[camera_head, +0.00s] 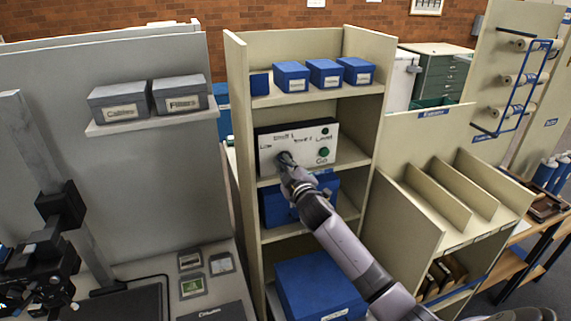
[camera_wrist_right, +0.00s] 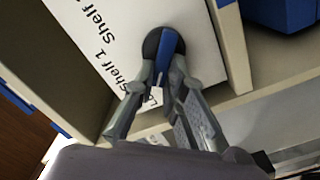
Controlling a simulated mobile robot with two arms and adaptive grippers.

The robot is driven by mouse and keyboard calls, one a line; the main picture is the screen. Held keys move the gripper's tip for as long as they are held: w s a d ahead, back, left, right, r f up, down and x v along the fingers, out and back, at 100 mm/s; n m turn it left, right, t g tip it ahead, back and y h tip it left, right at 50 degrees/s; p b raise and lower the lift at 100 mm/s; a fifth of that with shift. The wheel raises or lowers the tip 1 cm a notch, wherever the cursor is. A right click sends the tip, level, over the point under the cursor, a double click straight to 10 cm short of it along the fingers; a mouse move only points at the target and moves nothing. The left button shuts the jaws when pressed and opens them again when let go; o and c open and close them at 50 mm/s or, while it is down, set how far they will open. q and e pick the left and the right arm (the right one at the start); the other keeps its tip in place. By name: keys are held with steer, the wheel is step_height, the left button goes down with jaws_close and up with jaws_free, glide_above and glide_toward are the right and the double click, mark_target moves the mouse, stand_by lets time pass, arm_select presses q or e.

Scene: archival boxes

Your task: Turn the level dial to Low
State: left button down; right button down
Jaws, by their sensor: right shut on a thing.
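The white control panel (camera_head: 298,148) stands on a middle shelf of the beige rack. It is printed with Low, Shelf 1, another Shelf label and Level. The level dial (camera_wrist_right: 152,44) is a dark disc with a blue grip bar (camera_wrist_right: 169,55) in the right wrist view. My right gripper (camera_wrist_right: 164,76) is at the dial, its fingers shut on the blue bar. In the head view the right gripper (camera_head: 285,160) covers the dial. The Low label is partly behind a finger in the wrist view. Which label the bar points to is unclear. My left gripper is out of view.
A green Go button (camera_head: 323,154) and a green lamp (camera_head: 325,131) are on the panel's right. Small blue boxes (camera_head: 326,73) line the shelf above. Larger blue boxes (camera_head: 318,288) sit below. The rack's side walls (camera_head: 243,150) flank the panel closely.

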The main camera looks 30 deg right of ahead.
stand_by(0.4)
steer(key=c, duration=1.6)
jaws_free()
steer(key=shift+c, duration=0.2)
steer(key=v, duration=1.2)
